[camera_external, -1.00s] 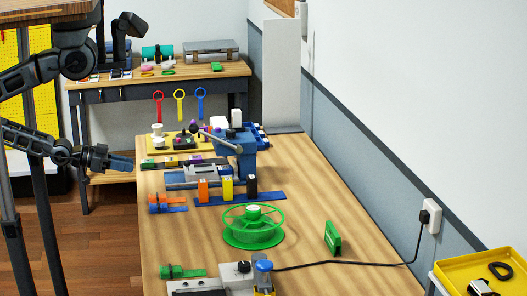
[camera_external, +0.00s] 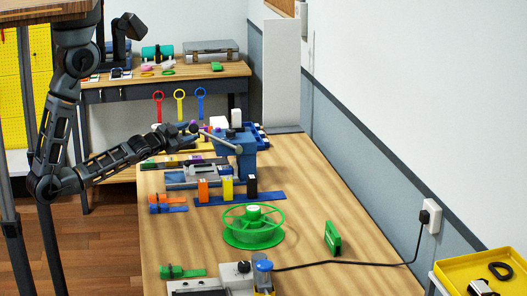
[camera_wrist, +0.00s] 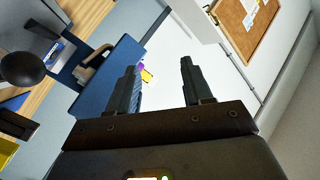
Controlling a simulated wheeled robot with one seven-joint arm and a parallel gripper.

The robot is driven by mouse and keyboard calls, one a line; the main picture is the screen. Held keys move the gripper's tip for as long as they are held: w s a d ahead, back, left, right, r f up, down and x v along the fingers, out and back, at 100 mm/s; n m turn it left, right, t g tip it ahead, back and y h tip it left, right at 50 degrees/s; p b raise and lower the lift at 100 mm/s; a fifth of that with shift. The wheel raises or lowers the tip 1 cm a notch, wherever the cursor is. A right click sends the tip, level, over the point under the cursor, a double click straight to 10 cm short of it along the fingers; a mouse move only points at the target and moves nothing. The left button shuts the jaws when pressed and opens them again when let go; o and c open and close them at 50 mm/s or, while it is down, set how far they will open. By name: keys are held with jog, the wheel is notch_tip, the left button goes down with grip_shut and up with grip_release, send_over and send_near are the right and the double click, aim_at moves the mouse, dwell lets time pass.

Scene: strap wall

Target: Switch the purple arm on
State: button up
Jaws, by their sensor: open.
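A small purple part (camera_wrist: 141,65) with a yellow piece beside it shows just by the left finger in the wrist view. It is partly hidden by that finger, and I cannot tell its setting. In the external view a small purple spot (camera_external: 196,157) shows among the parts on the bench below my gripper. My gripper (camera_external: 190,135) is over the far left part of the bench, near the blue box (camera_external: 240,147) with its grey lever. In the wrist view my gripper (camera_wrist: 158,66) is open, with nothing held between its fingers.
A black ball knob (camera_wrist: 22,68) and the blue box (camera_wrist: 108,76) are close on the left in the wrist view. Orange, yellow and black blocks (camera_external: 227,188) and a green reel (camera_external: 253,226) stand nearer on the bench. The bench's right side is mostly clear.

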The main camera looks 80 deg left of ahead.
jog(key=w+a+f+n+g, duration=0.1)
jog(key=a, duration=0.2)
jog(key=w+a+f+n+g+y+b, duration=0.1)
jog(key=w+a, duration=0.1)
jog(key=a, duration=0.2)
jog(key=w+a+f+n+g+y, duration=0.1)
jog(key=w+a+n, duration=0.1)
jog(key=a, duration=0.2)
jog(key=shift+a+f+b, duration=0.1)
jog(key=shift+f+b, duration=0.1)
jog(key=shift+b, duration=0.1)
jog(key=s+a+n+g+h+b, duration=0.3)
jog(key=a+n+g, duration=1)
jog(key=a, duration=1.2)
jog(key=w+d+r+n+h, duration=0.4)
jog(key=w+d+r+h, duration=0.15)
jog(key=d+h, duration=0.35)
jog(key=shift+g+h, duration=0.3)
jog(key=shift+h, duration=0.2)
jog(key=shift+s+a+f, duration=0.15)
jog(key=shift+s+f, duration=0.2)
jog(key=shift+f, duration=0.7)
jog(key=shift+s+a+f, duration=0.15)
jog(key=shift+s+f, duration=0.25)
jog(key=shift+f, duration=0.7)
jog(key=shift+s+a+f, duration=0.15)
jog(key=shift+s+f, duration=0.2)
jog(key=shift+f, duration=0.7)
jog(key=shift+c, duration=0.2)
grip_shut()
